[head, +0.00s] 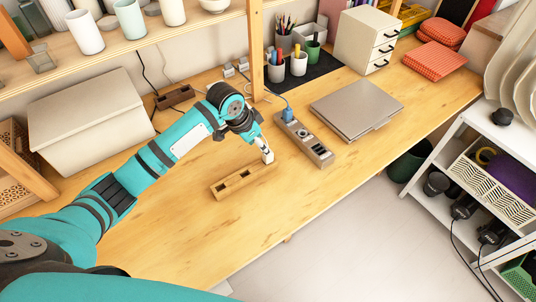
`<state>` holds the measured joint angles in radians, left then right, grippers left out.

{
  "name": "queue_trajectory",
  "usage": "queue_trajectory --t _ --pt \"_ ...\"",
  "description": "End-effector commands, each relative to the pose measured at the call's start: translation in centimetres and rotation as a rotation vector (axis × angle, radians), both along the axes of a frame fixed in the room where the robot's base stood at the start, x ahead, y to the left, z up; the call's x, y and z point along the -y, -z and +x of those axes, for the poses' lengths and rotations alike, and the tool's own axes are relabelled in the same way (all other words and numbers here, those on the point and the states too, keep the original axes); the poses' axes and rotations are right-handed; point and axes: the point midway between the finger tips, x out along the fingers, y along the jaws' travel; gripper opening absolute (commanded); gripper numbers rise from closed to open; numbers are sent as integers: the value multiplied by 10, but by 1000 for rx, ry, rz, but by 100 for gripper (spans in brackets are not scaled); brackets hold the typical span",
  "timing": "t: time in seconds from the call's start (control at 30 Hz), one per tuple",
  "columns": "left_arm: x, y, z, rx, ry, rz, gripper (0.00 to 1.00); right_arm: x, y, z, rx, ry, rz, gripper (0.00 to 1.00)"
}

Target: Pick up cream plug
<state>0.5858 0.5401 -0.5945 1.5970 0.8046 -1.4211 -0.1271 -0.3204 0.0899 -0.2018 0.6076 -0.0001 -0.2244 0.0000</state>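A small cream piece, which looks like the cream plug (266,153), is at the fingertips of my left gripper (262,141). It is at the right end of a slotted wooden holder (236,184) on the table. My gripper points down over that end. The fingers and the piece overlap at this size, so I cannot tell whether the fingers grip it or whether it touches the holder. The rest of the holder's slots look empty. My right gripper is not in view.
A power strip (317,152) with a blue plug (287,114) in its far end lies right of my gripper. A closed laptop (357,107) lies beyond it. A wooden shelf post (256,50) stands behind. The table front (190,240) is clear.

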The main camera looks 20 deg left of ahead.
Motion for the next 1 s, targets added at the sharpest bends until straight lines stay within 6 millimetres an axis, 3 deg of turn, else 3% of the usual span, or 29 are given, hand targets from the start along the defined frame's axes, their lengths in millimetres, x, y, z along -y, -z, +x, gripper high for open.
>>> queue_trajectory --t 0.13,0.27,0.6,0.87,1.0 --pt "4 13 5 1 0 1 52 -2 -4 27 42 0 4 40" --pt "6 19 6 0 0 0 52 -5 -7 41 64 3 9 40" --pt "20 60 18 1 0 1 52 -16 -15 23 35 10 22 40" --pt "21 63 19 2 0 1 52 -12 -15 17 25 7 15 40" --pt "20 63 19 2 0 1 35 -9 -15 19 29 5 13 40"
